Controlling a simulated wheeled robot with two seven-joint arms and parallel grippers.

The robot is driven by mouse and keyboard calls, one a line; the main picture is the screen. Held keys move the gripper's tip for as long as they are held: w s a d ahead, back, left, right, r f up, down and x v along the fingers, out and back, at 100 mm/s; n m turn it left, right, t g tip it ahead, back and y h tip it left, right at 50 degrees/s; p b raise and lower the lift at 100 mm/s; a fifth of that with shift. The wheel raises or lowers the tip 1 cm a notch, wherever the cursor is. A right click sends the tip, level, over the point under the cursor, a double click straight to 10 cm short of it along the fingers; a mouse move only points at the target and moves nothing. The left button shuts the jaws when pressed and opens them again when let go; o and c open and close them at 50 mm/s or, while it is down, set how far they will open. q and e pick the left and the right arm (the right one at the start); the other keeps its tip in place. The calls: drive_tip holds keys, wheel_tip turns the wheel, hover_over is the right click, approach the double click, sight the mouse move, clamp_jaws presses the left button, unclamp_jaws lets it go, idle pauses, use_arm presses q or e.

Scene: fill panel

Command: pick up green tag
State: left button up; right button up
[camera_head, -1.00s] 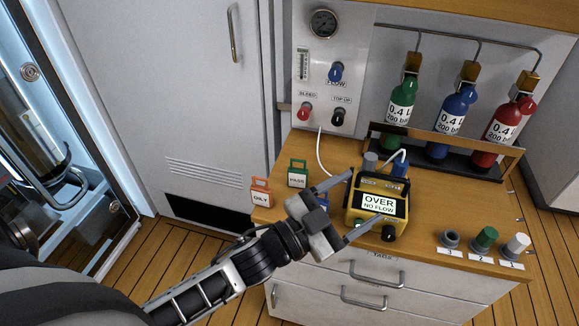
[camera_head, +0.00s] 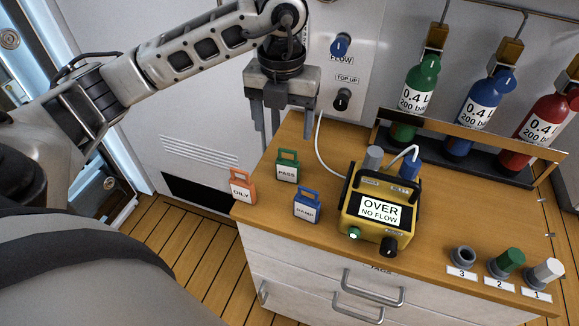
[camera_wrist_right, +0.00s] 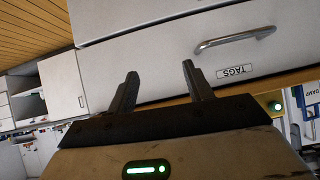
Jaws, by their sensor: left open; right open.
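The green tag (camera_head: 287,166), marked PASS, stands upright on the wooden counter near its left back part. An orange tag (camera_head: 242,188) marked OILY stands to its left, and a blue tag (camera_head: 307,206) marked DAMP stands in front of it to the right. My left gripper (camera_head: 283,135) points down with open, empty fingers. In the head view it is just above the green tag and appears apart from it. My right gripper (camera_wrist_right: 158,85) is open and empty in the right wrist view, in front of a drawer labelled TAGS (camera_wrist_right: 200,60).
A yellow meter (camera_head: 378,210) reading OVER NO FLOW stands right of the tags, with a white hose. Green, blue and red bottles (camera_head: 460,110) stand in a rack behind. Numbered sockets (camera_head: 463,257) are at the front right. The control panel (camera_head: 345,60) rises behind the counter.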

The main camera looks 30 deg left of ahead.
sight(288, 161)
use_arm(q)
wheel_tip(288, 161, down, 7)
drive_tip(key=shift+r, duration=0.1)
drive_tip(key=shift+w+d+f+p, duration=0.2)
drive_tip(key=shift+f+p, duration=0.1)
drive_tip(key=shift+f, duration=1.05)
drive_tip(key=shift+w+d+f+p, duration=0.15)
drive_tip(key=shift+f+p, duration=0.1)
drive_tip(key=shift+f, duration=1.1)
drive_tip(key=c, duration=1.1)
